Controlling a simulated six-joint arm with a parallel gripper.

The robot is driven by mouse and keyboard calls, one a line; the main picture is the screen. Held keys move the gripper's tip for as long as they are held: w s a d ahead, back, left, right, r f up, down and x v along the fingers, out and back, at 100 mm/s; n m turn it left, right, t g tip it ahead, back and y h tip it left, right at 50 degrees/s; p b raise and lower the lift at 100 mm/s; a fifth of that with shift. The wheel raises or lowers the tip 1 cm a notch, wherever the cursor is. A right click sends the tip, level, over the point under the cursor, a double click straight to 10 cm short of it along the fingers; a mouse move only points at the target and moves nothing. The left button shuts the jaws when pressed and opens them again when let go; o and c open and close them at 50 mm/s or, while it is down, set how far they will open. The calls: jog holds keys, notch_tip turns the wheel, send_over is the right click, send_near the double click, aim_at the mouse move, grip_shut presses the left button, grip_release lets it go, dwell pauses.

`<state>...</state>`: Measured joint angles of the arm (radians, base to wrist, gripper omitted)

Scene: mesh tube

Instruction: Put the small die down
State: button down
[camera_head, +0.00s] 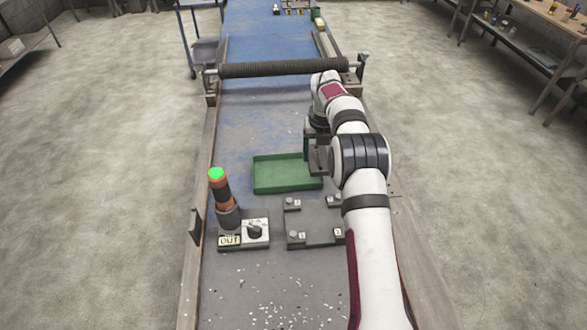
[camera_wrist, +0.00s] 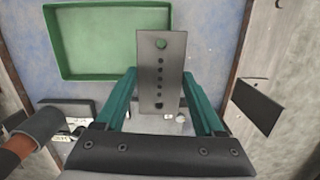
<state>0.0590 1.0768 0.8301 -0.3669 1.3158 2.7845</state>
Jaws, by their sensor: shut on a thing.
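The small die, a dark grey rectangular plate with a row of holes (camera_wrist: 160,96), sits between the teal fingers of my gripper (camera_wrist: 159,78) in the wrist view. My gripper is shut on its two long sides. In the head view the gripper is at the right end of the green tray, partly hidden by my arm. The shallow green tray (camera_head: 287,174) is empty where visible; it also shows in the wrist view (camera_wrist: 110,40), with the die's end overlapping its right side. I cannot tell the die's height above the bench.
A grey plate with corner blocks (camera_head: 315,228) lies in front of the tray. A panel marked OUT with a knob (camera_head: 254,230) and a green-lit lamp post (camera_head: 220,190) stand at left. A dark roller (camera_head: 283,68) crosses the bench behind. Pale chips litter the near bench.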

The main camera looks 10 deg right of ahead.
send_over(297, 173)
jog(key=f, duration=0.3)
jog(key=shift+s+f, duration=0.2)
jog(key=shift+f, duration=2.1)
